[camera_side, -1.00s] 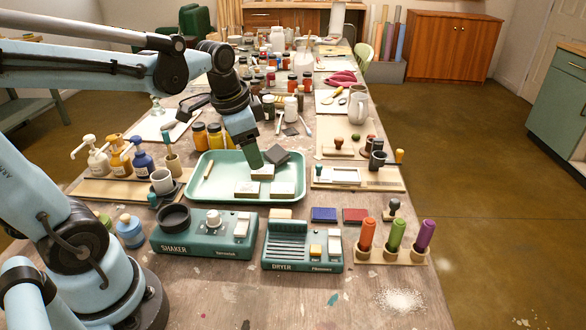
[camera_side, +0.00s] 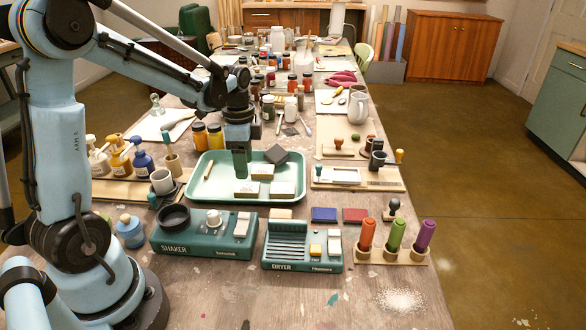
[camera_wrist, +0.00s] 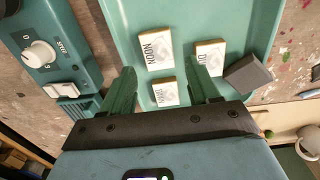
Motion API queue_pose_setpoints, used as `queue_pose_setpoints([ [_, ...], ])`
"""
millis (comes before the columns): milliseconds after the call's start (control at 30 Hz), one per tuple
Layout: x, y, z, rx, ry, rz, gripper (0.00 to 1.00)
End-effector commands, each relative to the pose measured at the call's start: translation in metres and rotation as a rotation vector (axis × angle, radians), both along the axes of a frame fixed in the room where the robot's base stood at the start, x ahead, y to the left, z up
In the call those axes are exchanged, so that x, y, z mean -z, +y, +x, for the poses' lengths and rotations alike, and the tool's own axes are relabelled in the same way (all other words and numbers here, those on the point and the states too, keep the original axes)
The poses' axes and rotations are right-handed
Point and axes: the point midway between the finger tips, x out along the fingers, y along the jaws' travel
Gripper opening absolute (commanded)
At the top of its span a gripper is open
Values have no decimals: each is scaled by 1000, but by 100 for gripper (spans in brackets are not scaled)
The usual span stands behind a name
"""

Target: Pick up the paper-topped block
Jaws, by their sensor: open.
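My gripper (camera_side: 240,176) is over the teal tray (camera_side: 290,197), pointing down, its fingers open. In the wrist view my gripper (camera_wrist: 162,72) has its two green fingers apart. Three wooden blocks with white, printed paper-like tops lie in the tray. A small one (camera_wrist: 165,94) shows between the fingers.
A dark grey block (camera_side: 277,154) lies tilted in the tray, right of the others. The green shaker (camera_side: 205,236) and dryer (camera_side: 302,252) stand in front of the tray. Pump bottles (camera_side: 143,160) stand to the left, and yellow-filled jars (camera_side: 215,137) behind. The tray's left part is mostly clear.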

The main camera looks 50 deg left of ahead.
Motion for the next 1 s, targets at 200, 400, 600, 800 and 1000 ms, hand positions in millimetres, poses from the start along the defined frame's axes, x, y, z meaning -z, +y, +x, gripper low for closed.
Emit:
queue_pose_setpoints([
  [200, 12, 0, 0, 0, -1, 1, 61],
  [400, 30, -3, 0, 0, 0, 0, 61],
  [600, 55, -4, 0, 0, -1, 1, 61],
  [800, 64, -4, -1, -1, -2, 4, 61],
  [1000, 64, -4, -1, -1, -1, 3, 59],
])
